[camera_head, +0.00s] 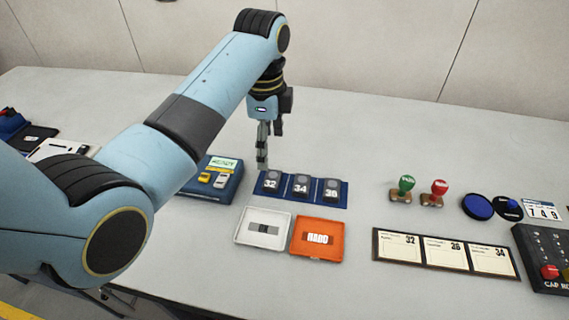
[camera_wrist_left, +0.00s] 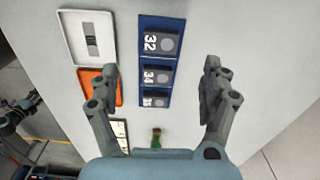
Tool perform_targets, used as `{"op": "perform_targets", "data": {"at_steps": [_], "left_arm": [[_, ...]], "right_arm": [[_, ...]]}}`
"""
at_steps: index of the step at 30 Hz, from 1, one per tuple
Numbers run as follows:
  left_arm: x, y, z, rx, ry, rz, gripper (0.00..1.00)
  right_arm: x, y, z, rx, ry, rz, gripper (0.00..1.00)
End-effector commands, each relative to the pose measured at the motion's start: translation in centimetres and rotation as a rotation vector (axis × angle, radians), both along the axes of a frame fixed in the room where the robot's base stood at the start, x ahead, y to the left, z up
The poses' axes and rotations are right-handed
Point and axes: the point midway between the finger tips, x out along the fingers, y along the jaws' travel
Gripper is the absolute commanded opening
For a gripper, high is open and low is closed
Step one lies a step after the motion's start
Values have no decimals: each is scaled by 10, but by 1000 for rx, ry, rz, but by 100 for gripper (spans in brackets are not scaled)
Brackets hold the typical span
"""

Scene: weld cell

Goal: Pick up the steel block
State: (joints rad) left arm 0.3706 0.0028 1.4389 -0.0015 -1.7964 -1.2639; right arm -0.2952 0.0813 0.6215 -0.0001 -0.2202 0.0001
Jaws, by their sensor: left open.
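Three dark grey blocks stand in a row on a blue holder (camera_head: 324,203), marked 32 (camera_head: 271,182), 34 (camera_head: 301,185) and what looks like 36 (camera_head: 331,190). I cannot tell for certain which of these is the steel block. My left gripper (camera_head: 263,160) points down behind and left of the blue holder, above the table. In the left wrist view it is open and empty (camera_wrist_left: 158,88), with the blue holder (camera_wrist_left: 145,60) between and beyond its fingers. My right gripper is not in view.
An orange tray (camera_head: 297,253) with a labelled piece adjoins the white tray. A dark blue device (camera_head: 229,188) stands left of the holder. Green (camera_head: 404,187) and red (camera_head: 438,189) stamps, ink pads, a card strip (camera_head: 377,252) and a control box are right. The table's back is clear.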

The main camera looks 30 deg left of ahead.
Motion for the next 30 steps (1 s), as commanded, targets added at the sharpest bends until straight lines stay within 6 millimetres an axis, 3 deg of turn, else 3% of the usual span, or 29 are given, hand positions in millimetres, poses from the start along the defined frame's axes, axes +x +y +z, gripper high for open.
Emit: {"op": "perform_targets", "data": {"at_steps": [2, 5, 10, 15, 24, 30], "left_arm": [[6, -2, 2, -4, 13, -43, 81], [7, -3, -10, -5, 19, -59, 81], [7, -3, -38, -5, 16, -57, 81], [7, -3, -52, -4, 15, -56, 81], [4, -4, -95, -4, 14, -55, 81], [4, -4, -102, -4, 10, -55, 81]], "right_arm": [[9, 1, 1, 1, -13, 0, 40], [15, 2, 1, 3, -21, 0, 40], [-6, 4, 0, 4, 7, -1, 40], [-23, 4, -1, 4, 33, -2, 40], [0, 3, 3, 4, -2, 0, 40], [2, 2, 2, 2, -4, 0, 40]]}}
